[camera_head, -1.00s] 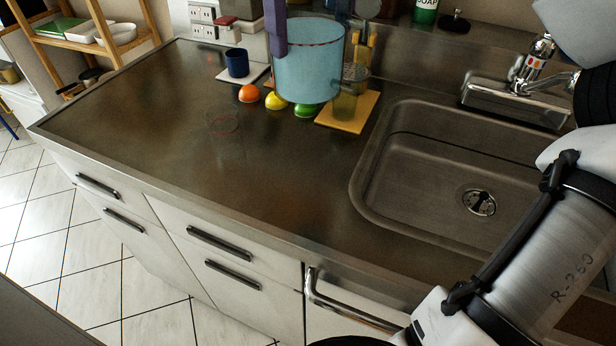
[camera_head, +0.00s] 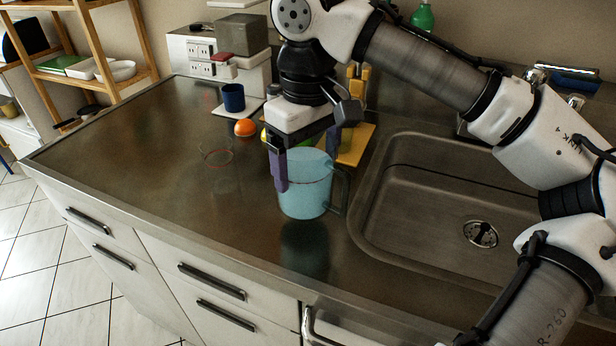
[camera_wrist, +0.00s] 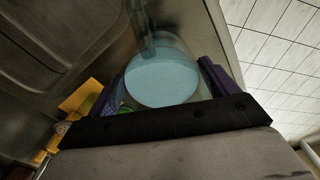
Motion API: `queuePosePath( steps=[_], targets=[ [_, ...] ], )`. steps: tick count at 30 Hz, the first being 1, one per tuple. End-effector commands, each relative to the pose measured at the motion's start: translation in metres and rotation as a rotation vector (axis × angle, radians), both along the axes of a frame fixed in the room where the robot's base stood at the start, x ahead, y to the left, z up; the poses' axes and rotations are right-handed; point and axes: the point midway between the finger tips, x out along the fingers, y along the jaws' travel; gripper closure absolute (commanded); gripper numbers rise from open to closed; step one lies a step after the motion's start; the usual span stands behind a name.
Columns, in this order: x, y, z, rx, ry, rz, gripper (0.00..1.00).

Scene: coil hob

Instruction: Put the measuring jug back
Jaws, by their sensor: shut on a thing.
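The measuring jug (camera_head: 306,196) is clear with pale blue in it, and its handle points right in the head view. My gripper (camera_head: 306,163) is shut on it from above, with one purple finger on each side. The jug is upright over the counter between the front edge and the sink. A dark reflection lies below it; I cannot tell how large any gap is. In the wrist view the jug (camera_wrist: 161,78) sits between the fingers of my gripper (camera_wrist: 165,88). A thin red ring outline (camera_head: 216,153) marks bare counter to the left.
An orange (camera_head: 245,127) and a blue mug (camera_head: 233,97) stand behind and left. A yellow board (camera_head: 356,146) is behind the jug. The sink (camera_head: 420,205) is at right. The counter's left and front-left area is clear.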

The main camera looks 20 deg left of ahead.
Motion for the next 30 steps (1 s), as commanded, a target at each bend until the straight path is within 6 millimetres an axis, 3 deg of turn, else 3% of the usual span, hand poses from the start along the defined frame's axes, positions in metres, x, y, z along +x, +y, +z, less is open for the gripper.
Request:
queuePosePath(
  steps=[9,20,21,24,30],
  targets=[
    [0.0,0.0,-0.037,0.001,0.0,0.0,0.68],
    [0.0,0.0,-0.041,0.002,0.0,0.001,0.68],
    [0.0,0.0,-0.042,0.001,0.002,0.001,0.13],
    [0.0,0.0,-0.042,0.0,0.001,0.001,0.0],
    [0.0,0.0,-0.042,0.0,0.001,0.0,0.0]
  ],
)
